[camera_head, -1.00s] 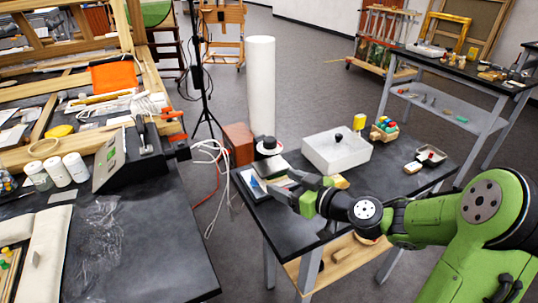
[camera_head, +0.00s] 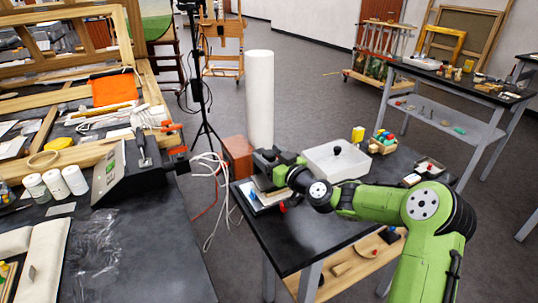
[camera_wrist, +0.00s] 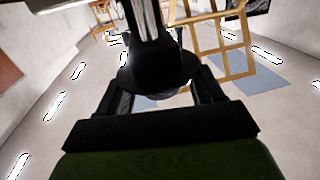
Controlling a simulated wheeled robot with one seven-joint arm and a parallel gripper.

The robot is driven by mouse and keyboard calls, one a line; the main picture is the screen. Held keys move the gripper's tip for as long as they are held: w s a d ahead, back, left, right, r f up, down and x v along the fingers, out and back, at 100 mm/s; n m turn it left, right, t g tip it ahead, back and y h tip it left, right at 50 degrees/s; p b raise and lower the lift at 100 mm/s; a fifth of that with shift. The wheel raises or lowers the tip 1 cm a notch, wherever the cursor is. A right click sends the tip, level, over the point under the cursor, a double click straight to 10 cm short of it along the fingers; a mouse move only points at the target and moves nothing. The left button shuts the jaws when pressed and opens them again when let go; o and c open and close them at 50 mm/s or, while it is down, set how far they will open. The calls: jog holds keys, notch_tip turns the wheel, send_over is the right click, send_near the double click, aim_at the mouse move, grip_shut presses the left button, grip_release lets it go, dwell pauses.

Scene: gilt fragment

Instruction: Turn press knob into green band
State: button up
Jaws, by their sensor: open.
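The press (camera_head: 262,201) sits at the left end of the right-hand black table, with a pale base and a small blue mark. My gripper (camera_head: 265,158) is over it, and hides its upper part and the knob in the head view. In the wrist view, a dark round part (camera_wrist: 155,72), seemingly the knob, fills the space ahead of my gripper (camera_wrist: 160,95). The open fingers lie on either side of it; I cannot tell whether they touch it. No green band can be made out in either view.
A white bin (camera_head: 335,163) with a black knob-like item stands right of my gripper. A tall white roll (camera_head: 260,100) and a reddish-brown box (camera_head: 238,150) are behind the press. A small crate of coloured items (camera_head: 383,142) is farther right. The front tabletop is clear.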

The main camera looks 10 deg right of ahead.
jog(key=shift+w, duration=0.15)
jog(key=c, duration=0.9)
jog(key=shift+a, duration=0.1)
jog(key=shift+c, duration=0.2)
jog(key=shift+m+h, duration=0.3)
jog(key=shift+h, duration=0.2)
